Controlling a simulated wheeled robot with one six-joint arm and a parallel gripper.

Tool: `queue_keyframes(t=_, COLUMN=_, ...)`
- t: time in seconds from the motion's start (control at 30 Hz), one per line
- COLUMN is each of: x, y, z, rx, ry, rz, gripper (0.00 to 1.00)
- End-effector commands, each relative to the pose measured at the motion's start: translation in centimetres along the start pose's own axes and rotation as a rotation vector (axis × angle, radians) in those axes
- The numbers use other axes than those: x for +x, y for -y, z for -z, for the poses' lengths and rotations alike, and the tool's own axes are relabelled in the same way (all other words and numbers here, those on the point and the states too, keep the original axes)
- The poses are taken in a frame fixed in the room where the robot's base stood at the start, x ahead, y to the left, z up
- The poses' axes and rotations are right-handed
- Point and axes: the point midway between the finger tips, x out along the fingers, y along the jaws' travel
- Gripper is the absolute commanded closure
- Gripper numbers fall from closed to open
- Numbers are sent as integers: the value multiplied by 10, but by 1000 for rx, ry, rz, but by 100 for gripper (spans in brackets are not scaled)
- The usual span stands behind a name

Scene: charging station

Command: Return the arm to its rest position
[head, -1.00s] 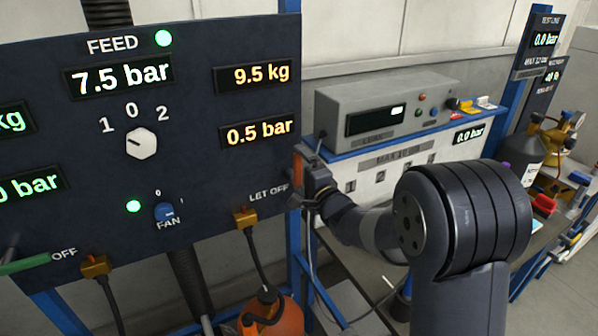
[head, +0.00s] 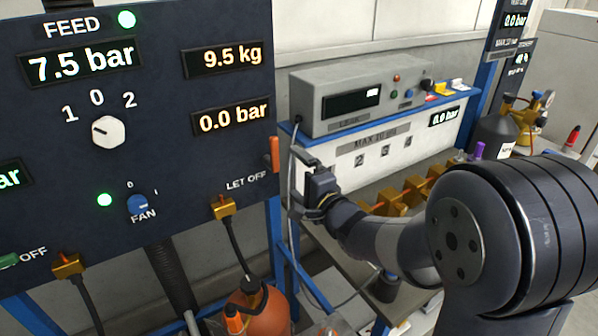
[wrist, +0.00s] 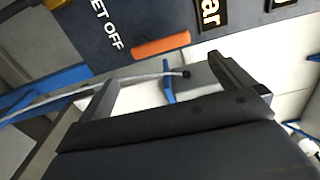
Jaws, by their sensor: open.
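My gripper (head: 297,192) is open and empty, just right of the dark feed panel's edge in the head view. My arm reaches to it from the lower right, bent at a large dark joint. An orange handle (head: 275,154) sticks up at the panel's right edge beside LET OFF, a little left of my gripper and apart from it. In the wrist view the orange handle (wrist: 160,46) lies beyond the open fingers (wrist: 165,77), with nothing between them.
The feed panel (head: 180,160) stands close on the left. A grey leak tester (head: 350,100) sits on a blue-edged shelf. Brass fittings (head: 400,195) are on the bench behind my arm. An orange cylinder (head: 262,312) stands below the panel, with hoses hanging near it.

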Motion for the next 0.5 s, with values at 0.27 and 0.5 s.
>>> queue_keyframes(t=0.27, x=22, y=0, z=-1, rx=-1, ry=2, rz=-3, gripper=0)
queue_keyframes(t=0.5, x=62, y=2, z=-1, rx=-1, ry=2, rz=-1, gripper=0)
